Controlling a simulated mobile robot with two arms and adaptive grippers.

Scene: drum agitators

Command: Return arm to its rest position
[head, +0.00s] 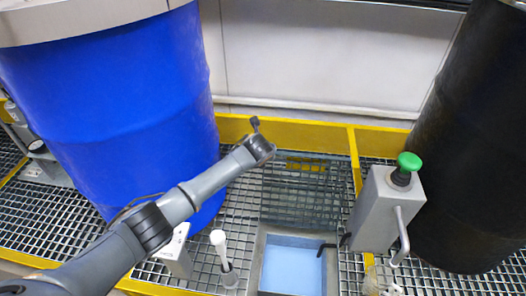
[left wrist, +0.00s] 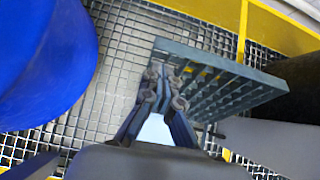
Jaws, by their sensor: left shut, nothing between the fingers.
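My left arm reaches in from the lower left in the head view, and its wrist end (head: 262,148) hangs above the floor grating beside the blue drum. The fingers of my left gripper (left wrist: 165,82) show in the left wrist view. They are shut together with nothing between them, over the grating near a raised grey grate panel (left wrist: 225,82). In the head view the fingers cannot be made out clearly. My right gripper is in neither view.
A blue drum (head: 120,100) stands left and a black drum (head: 470,150) right. A grey box (head: 375,212) with a green knob (head: 408,162) stands beside an opening with a light-blue interior (head: 292,265). A white-topped lever (head: 220,242) rises nearby. Yellow rails (head: 310,135) edge the grating.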

